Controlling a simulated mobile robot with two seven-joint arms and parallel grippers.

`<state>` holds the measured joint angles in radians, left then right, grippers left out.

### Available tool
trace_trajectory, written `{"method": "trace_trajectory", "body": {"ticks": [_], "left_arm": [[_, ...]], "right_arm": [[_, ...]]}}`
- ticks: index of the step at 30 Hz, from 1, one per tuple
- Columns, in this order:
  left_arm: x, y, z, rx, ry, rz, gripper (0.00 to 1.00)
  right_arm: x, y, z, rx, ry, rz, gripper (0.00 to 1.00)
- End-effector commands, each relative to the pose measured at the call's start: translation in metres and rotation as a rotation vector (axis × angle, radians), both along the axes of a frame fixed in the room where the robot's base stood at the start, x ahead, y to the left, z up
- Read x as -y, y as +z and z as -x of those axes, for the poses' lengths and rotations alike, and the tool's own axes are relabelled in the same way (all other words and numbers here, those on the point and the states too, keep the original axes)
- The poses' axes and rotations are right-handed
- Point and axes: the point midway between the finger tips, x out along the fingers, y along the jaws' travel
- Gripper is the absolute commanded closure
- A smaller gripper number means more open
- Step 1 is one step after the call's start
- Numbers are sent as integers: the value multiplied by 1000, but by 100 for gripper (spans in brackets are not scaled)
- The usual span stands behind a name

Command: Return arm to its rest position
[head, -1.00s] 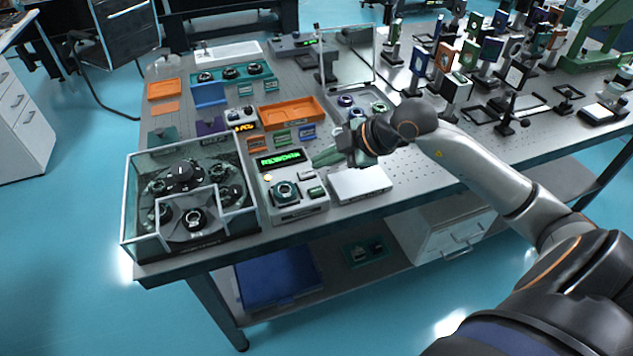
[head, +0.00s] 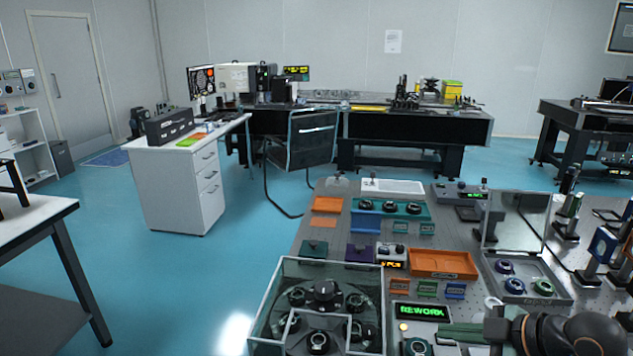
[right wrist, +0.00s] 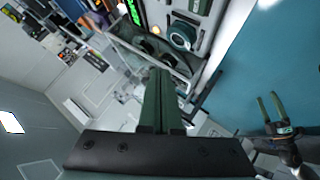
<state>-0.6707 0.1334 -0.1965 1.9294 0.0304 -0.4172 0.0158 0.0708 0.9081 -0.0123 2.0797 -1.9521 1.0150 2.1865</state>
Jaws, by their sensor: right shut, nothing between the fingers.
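My right arm (head: 565,336) shows at the lower right of the head view, over the front part of the optical table (head: 318,241). Its green-fingered gripper (head: 446,332) points left, just below the sign that reads REWORK (head: 421,311). In the right wrist view the fingers of the right gripper (right wrist: 164,75) lie together with nothing between them. My left gripper (right wrist: 270,104) shows at the right of the right wrist view, over the blue floor. Its two green fingers are apart and empty. The left arm is not in the head view.
A clear-walled enclosure (head: 268,307) with black round parts stands left of the right gripper. An orange tray (head: 443,264) and a tray with lens rings (head: 540,291) lie beyond it. Optic mounts stand at the right. Blue floor (head: 215,262) is open to the left.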

Motion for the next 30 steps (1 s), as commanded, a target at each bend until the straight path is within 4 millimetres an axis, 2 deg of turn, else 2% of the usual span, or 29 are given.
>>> {"method": "trace_trajectory", "body": {"ticks": [1, 3, 6, 7, 10, 12, 14, 16, 20, 23, 24, 27, 30], "left_arm": [[0, 0, 0, 0, 0, 0, 0], [0, 0, 0, 0, 0, 0, 0], [0, 0, 0, 0, 0, 0, 0], [0, 0, 0, 0, 0, 0, 0], [0, 0, 0, 0, 0, 0, 0], [0, 0, 0, 0, 0, 0, 0], [0, 0, 0, 0, 0, 0, 0], [0, 0, 0, 0, 0, 0, 0], [0, 0, 0, 0, 0, 0, 0], [0, 0, 0, 0, 1, -1, 0], [0, 0, 0, 0, 1, -1, 0], [0, 0, 0, 0, 1, -1, 0], [0, 0, 0, 0, 1, -1, 0]], "right_arm": [[-22, 6, 3, 54, 52, -72, 100], [-52, 24, 7, 164, 115, -192, 100], [-81, 58, 12, 344, 140, -377, 100], [-86, 69, 14, 396, 129, -429, 100], [-85, 100, 15, 554, 35, -583, 100], [-73, 113, 14, 638, -79, -668, 100], [-58, 119, 13, 688, -201, -722, 100], [-36, 116, 12, 717, -365, -760, 100], [6, 82, 15, 667, -695, -759, 100], [29, 36, 28, 533, -931, -698, 100], [35, 14, 36, 458, -1012, -662, 100], [37, -42, 64, 232, -1165, -551, 100], [27, -87, 96, 10, -1232, -444, 100]]}}
